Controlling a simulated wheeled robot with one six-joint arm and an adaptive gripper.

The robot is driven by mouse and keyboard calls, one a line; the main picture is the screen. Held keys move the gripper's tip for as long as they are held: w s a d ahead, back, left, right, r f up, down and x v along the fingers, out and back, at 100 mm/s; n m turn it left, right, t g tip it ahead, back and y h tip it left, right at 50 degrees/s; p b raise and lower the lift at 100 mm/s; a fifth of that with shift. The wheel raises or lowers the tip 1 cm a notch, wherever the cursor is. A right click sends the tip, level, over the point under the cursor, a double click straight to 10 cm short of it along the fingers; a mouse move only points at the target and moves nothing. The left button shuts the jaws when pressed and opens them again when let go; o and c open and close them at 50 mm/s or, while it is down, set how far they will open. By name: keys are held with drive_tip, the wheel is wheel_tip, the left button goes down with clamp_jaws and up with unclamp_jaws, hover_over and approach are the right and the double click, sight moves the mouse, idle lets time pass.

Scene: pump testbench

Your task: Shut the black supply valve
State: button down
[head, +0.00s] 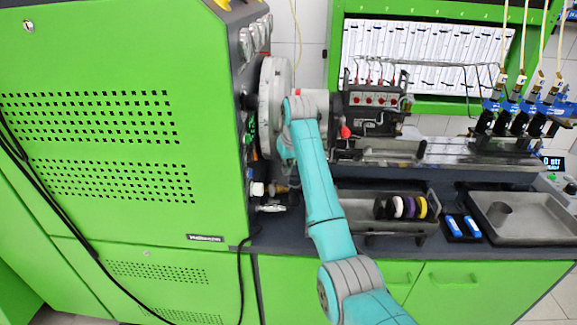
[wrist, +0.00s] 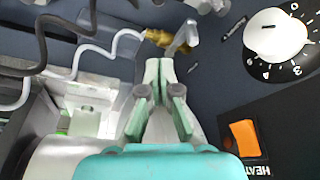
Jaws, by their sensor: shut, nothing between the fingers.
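In the wrist view a brass valve fitting (wrist: 158,37) with a grey metal lever (wrist: 183,38) sits on the dark panel, just beyond my fingertips. A light hose runs into it from the left. My gripper (wrist: 160,70) is shut and empty, its tips close to the lever; I cannot tell whether they touch. A second metal fitting (wrist: 205,5) is cut off by the top edge. I see no clearly black valve handle, so I cannot tell which fitting is the black supply valve. In the head view my arm hides the gripper against the green cabinet's side panel.
A white numbered dial knob (wrist: 275,33) and an orange HEAT switch (wrist: 243,137) lie right of my gripper. Dark and light hoses (wrist: 92,50) hang at the left. The green cabinet (head: 110,130) borders my arm; a tray with coloured rings (head: 375,230) stands right.

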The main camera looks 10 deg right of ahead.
wheel_tip(320, 180, down, 6)
drive_tip(key=s, duration=0.2)
drive_tip(key=shift+d, duration=0.15)
idle(0.5)
